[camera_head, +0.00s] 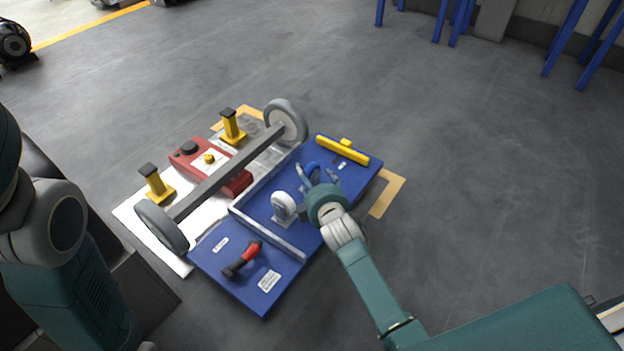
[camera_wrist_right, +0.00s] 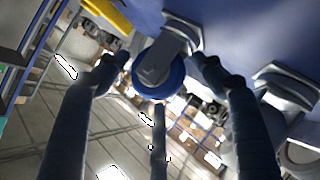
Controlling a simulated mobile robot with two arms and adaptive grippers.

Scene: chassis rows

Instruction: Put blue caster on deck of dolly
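The blue caster (camera_head: 312,168) stands on the blue panel (camera_head: 218,262), in the section between the metal strip and the yellow bar. My right gripper (camera_head: 318,181) is low over this section, partly hiding the caster. In the right wrist view, the blue wheel (camera_wrist_right: 158,80) and its grey bracket lie between the spread fingertips of my right gripper (camera_wrist_right: 160,72). Gaps show beside the wheel, so the gripper looks open around it. My left arm shows at the left edge, but its gripper is out of view. I cannot tell which part is the dolly's deck.
A white-wheeled caster (camera_head: 284,206) stands close left of my right gripper. A red-handled tool (camera_head: 243,259) lies on the near section. A yellow bar (camera_head: 342,151) is at the far edge. Behind are an axle (camera_head: 225,174) with two grey wheels, a red box (camera_head: 205,165) and yellow posts.

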